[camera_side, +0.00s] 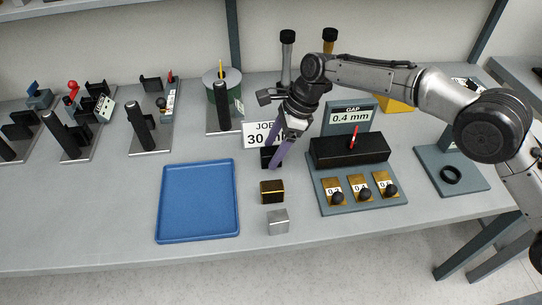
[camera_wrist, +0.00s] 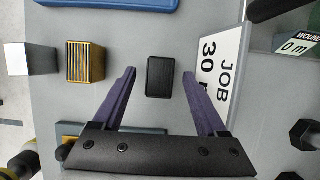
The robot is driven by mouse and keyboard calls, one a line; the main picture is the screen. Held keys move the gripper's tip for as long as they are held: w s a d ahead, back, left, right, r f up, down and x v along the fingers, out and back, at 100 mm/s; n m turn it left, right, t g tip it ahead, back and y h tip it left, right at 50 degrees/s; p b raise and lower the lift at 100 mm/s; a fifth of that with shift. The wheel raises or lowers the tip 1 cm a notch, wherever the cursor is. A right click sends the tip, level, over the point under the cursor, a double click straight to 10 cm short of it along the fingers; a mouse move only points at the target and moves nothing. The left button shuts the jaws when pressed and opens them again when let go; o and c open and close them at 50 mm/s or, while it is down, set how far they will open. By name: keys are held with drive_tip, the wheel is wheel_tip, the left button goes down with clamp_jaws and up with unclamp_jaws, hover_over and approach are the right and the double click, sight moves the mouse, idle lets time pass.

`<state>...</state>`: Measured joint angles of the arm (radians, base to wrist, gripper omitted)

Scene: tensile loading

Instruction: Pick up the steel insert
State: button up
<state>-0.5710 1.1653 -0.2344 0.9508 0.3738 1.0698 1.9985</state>
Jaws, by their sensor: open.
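A plain silver block (camera_side: 278,221), which looks like the steel insert, stands on the bench right of the blue tray, nearest the front edge. It also shows in the wrist view (camera_wrist: 30,58) at the far left. A ridged brass-coloured block (camera_side: 272,191) stands just behind it, and a black block (camera_wrist: 160,77) behind that. My gripper (camera_wrist: 159,74) is open and empty, its purple fingers either side of the black block in the wrist view. In the side view my gripper (camera_side: 273,163) partly hides that block. I cannot tell whether the fingers touch it.
An empty blue tray (camera_side: 198,202) lies to the left. A white JOB card (camera_wrist: 222,70) stands close by the right finger. A gap gauge stand (camera_side: 349,150) with brass tags is on the right. Black-posted fixtures (camera_side: 140,128) stand at the left. The front bench strip is clear.

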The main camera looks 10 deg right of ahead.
drive_tip(key=shift+x, duration=0.85)
drive_tip(key=shift+c, duration=0.2)
drive_tip(key=shift+r, duration=0.1)
clamp_jaws()
idle(0.4)
drive_tip(key=shift+w+r, duration=0.1)
drive_tip(key=shift+r, duration=0.05)
